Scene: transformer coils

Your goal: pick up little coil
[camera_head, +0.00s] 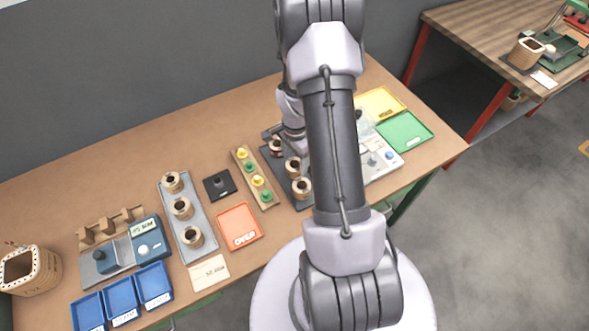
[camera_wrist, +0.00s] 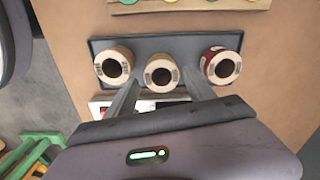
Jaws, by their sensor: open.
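In the wrist view, three small coils with dark round holes stand in a row on a dark tray (camera_wrist: 150,44). The left coil (camera_wrist: 102,64) and middle coil (camera_wrist: 153,77) are tan; the right coil (camera_wrist: 209,66) has a dark red side. My gripper (camera_wrist: 160,79) is open, its fingers on either side of the middle coil in the picture; contact cannot be told. In the head view the coils show as a near one (camera_head: 302,195), a middle one (camera_head: 292,175) and a far one (camera_head: 273,150), partly beside my arm, which hides the gripper.
Another grey tray (camera_head: 201,258) holds three coils to the left. A strip with green and yellow pieces (camera_head: 237,156), an orange tray (camera_head: 250,236) and a black block (camera_head: 219,184) lie between. Yellow (camera_head: 394,96) and green (camera_head: 417,133) trays are at right. The back left table is clear.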

